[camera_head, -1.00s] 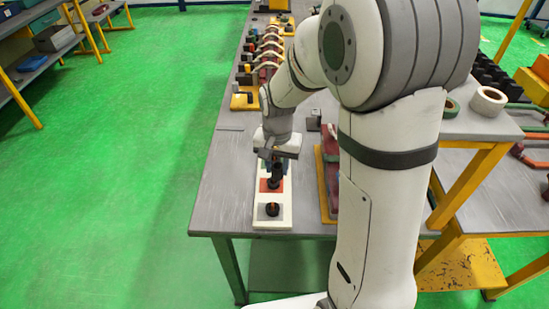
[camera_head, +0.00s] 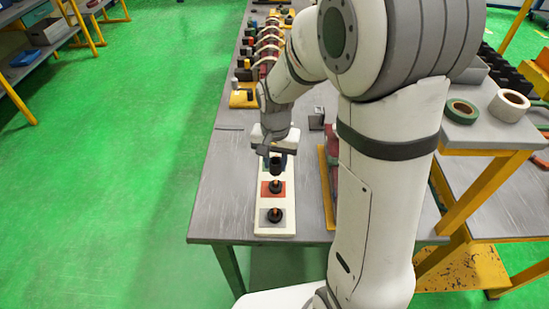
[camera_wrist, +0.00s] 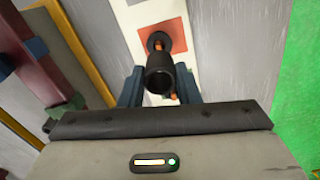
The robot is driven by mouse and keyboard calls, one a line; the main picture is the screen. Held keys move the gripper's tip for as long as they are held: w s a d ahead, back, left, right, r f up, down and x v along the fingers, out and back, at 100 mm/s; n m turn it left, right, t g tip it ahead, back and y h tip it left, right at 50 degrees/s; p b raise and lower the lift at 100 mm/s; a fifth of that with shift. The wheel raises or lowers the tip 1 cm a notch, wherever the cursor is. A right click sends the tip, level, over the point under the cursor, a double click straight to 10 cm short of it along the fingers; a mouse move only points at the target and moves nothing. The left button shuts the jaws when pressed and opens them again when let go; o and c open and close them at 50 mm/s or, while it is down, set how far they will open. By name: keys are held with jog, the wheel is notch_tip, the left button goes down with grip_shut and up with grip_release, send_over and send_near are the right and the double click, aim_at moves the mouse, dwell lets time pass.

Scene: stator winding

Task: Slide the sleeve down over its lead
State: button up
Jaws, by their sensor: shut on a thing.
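A black tubular sleeve (camera_wrist: 159,76) is between the two blue fingers of my gripper (camera_wrist: 160,82) in the wrist view, its open end facing the camera. My gripper is shut on it. In the head view the sleeve (camera_head: 276,165) hangs below my gripper (camera_head: 277,156), at the far end of a white board (camera_head: 259,215). An orange-tipped lead in a black round base (camera_head: 276,186) stands on the board's red square. A similar one (camera_head: 274,214) stands on the grey square. In the wrist view, a bit of orange (camera_wrist: 173,96) shows beside the sleeve; its lower end is hidden.
A yellow-edged fixture with a dark red part (camera_head: 331,175) stands right of the board, partly behind my arm. A small grey block (camera_head: 316,119) sits beyond it. Tape rolls (camera_head: 509,105) lie on the right-hand table. The tabletop left of the board is clear.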

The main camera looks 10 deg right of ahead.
aim_at(276, 181)
jog(key=shift+f+b, duration=1.7)
jog(key=shift+f, duration=0.75)
jog(key=o, duration=1)
notch_tip(276, 181, up, 8)
jog(key=shift+f, duration=0.1)
